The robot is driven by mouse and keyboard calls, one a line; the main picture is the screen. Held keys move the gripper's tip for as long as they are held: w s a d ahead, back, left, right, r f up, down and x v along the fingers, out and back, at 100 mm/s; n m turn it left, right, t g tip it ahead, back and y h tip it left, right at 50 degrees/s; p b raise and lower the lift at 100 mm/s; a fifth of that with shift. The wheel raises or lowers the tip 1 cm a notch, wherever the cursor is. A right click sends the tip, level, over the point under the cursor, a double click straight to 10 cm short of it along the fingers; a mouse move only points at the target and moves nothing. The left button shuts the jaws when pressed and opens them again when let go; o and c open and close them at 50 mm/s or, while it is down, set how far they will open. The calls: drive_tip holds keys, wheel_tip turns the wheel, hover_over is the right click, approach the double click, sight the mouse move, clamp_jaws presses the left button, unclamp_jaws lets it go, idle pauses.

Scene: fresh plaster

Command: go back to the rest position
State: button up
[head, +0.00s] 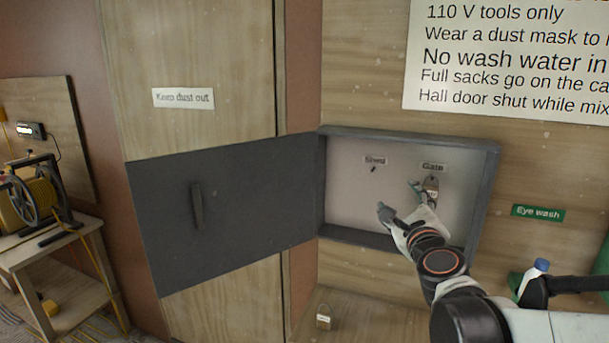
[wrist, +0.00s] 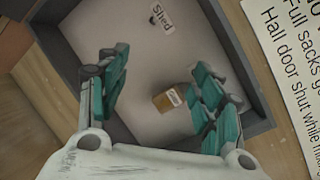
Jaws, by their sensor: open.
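My gripper (head: 398,198) is open and empty, reaching into the open grey wall cabinet (head: 490,190). A small padlock (head: 431,186) hangs under the "Gate" label (head: 432,167), just right of my fingers in the head view. In the wrist view, my gripper (wrist: 160,92) has its teal fingers spread wide, and the brass padlock (wrist: 170,99) shows between them, nearer the right finger. It appears to lie beyond the fingertips; contact cannot be told. The "Shed" label (head: 375,160) has a bare hook (head: 373,169) under it.
The cabinet door (head: 225,215) stands swung open to the left. Another padlock (head: 323,317) sits on the surface below. A cable reel (head: 35,195) rests on a wooden stand at left.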

drive_tip(key=s+a+f+n+g+y+b, duration=0.4)
drive_tip(key=s+a+f+n, duration=0.5)
drive_tip(key=n, duration=0.7)
drive_tip(key=s+d+f+n+g+h, duration=0.1)
drive_tip(key=s+d+f+n+g, duration=0.2)
drive_tip(key=s, duration=0.6)
drive_tip(key=s+d+f+n+g+h+b, duration=0.1)
drive_tip(key=s+d+f+n+g, duration=0.2)
drive_tip(key=s+f+n, duration=0.5)
drive_tip(key=shift+s+f+n+g+h, duration=0.3)
drive_tip(key=shift+s+n+g+h, duration=0.1)
drive_tip(key=shift+n+g, duration=0.2)
